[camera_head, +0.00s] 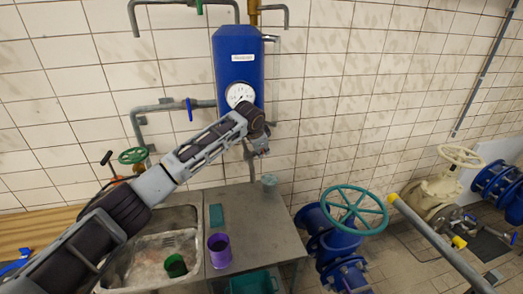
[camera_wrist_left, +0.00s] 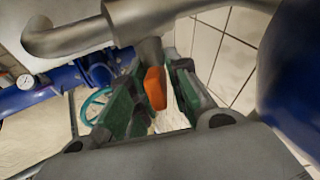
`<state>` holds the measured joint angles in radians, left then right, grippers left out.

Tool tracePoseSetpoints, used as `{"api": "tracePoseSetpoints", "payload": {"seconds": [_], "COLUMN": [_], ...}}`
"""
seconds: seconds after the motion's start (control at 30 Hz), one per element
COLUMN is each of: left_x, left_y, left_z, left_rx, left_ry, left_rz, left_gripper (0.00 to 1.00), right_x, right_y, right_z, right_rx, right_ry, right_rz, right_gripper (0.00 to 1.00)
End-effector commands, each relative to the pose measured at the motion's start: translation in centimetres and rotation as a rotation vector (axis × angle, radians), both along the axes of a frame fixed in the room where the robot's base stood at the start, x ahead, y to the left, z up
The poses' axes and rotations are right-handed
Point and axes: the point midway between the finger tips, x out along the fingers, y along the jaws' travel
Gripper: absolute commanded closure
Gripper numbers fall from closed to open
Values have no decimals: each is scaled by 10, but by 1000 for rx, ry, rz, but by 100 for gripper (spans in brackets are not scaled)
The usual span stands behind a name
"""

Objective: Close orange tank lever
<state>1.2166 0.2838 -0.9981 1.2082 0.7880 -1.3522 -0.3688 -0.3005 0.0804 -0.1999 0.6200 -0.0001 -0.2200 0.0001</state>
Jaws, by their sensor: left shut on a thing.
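The blue tank (camera_head: 237,60) with a round gauge (camera_head: 240,94) hangs on the tiled wall at the top centre of the head view. My left arm reaches up to its lower right side, and my left gripper (camera_head: 261,150) is just below the tank. In the wrist view, the orange lever (camera_wrist_left: 154,88) lies between the green-padded fingers of my left gripper (camera_wrist_left: 156,97), under a grey pipe fitting (camera_wrist_left: 140,22). The gripper is shut on the lever. The lever is hidden behind my gripper in the head view. My right gripper is not in view.
Below are a metal sink (camera_head: 135,262) and a steel counter (camera_head: 262,227) holding a purple cup (camera_head: 219,250). A teal handwheel (camera_head: 355,209) on blue pipework stands to the right. A grey pipe with a blue lever (camera_head: 189,108) is left of the tank.

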Motion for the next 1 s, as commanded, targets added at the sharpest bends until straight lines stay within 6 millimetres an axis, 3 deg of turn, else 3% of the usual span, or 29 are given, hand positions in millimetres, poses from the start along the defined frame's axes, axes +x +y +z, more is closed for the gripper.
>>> {"api": "tracePoseSetpoints", "payload": {"seconds": [0.77, 0.8, 0.9, 1.0], "left_x": [1, 1, 1, 1], "left_y": [-1, -1, -1, 0], "left_z": [2, 2, 2, 1], "left_rx": [-35, -35, -35, -34], "left_ry": [101, 101, 101, 102], "left_rz": [-56, -56, -56, -56], "left_gripper": [100, 78, 68, 68], "right_x": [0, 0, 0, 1], "right_y": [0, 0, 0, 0], "right_z": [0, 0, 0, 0], "right_rx": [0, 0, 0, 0], "right_ry": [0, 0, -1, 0], "right_rz": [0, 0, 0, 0], "right_gripper": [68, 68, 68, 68]}}
